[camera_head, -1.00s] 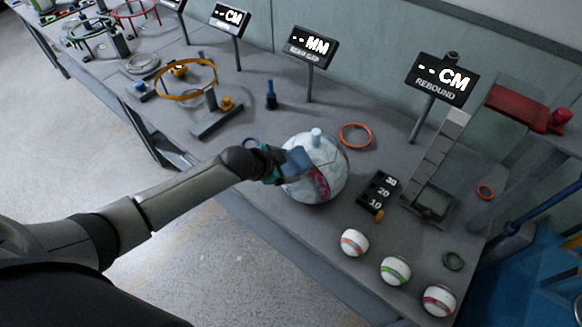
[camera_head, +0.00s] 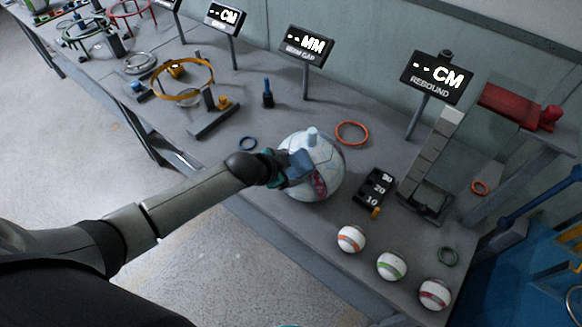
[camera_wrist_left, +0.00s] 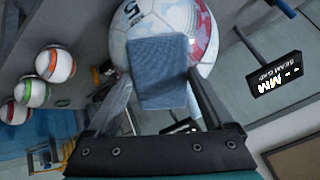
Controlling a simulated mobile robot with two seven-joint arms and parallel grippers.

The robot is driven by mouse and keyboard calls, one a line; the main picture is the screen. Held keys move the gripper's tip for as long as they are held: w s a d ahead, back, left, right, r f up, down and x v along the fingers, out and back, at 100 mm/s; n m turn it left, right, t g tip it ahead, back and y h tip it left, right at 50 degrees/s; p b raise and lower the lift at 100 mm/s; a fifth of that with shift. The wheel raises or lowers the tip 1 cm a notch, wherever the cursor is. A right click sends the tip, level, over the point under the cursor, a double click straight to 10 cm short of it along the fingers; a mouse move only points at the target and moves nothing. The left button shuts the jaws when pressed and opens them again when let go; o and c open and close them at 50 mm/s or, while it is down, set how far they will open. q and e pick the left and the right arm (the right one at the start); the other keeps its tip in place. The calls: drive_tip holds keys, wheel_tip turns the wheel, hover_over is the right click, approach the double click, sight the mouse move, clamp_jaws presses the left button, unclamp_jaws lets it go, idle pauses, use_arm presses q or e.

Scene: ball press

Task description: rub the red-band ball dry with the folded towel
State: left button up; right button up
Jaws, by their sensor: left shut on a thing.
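The large pale ball with a red band (camera_head: 318,184) stands on the bench, with a light blue peg-like piece on its top. It fills the upper part of the left wrist view (camera_wrist_left: 208,25), where the red band is on its right side. My left gripper (camera_head: 283,167) is at the ball's left side, shut on the folded blue towel (camera_wrist_left: 158,75). The towel lies in front of the ball and seems to touch it; exact contact is hidden. In the head view the towel (camera_head: 300,162) covers part of the ball's near left side. My right gripper is not seen.
Small balls with orange (camera_head: 351,239), green (camera_head: 391,266) and red (camera_head: 435,294) bands sit along the front right edge. A black number block (camera_head: 376,189) and the rebound stand (camera_head: 428,200) are right of the large ball. An orange ring (camera_head: 352,133) lies behind it.

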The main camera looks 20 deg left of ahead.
use_arm(q)
drive_tip(key=shift+w+a, duration=0.2)
drive_tip(key=shift+a, duration=0.35)
drive_tip(key=shift+w+a, duration=0.2)
drive_tip(key=shift+a, duration=0.3)
drive_tip(key=shift+s+d+p, duration=0.3)
drive_tip(key=shift+d, duration=0.4)
drive_tip(key=shift+s+d+p, duration=0.25)
drive_tip(key=shift+d, duration=0.45)
drive_tip(key=shift+w+a+b, duration=0.2)
drive_tip(key=shift+w+a, duration=0.05)
drive_tip(key=shift+a, duration=0.45)
drive_tip(key=shift+w+a+b, duration=0.15)
drive_tip(key=shift+w+a, duration=0.1)
drive_tip(key=shift+a, duration=0.45)
drive_tip(key=shift+s+d+p, duration=0.25)
drive_tip(key=shift+d+p, duration=0.15)
drive_tip(key=shift+d, duration=0.3)
drive_tip(key=shift+s+d+p, duration=0.25)
drive_tip(key=shift+d+p, duration=0.1)
drive_tip(key=shift+d, duration=0.35)
drive_tip(key=shift+a, duration=0.1)
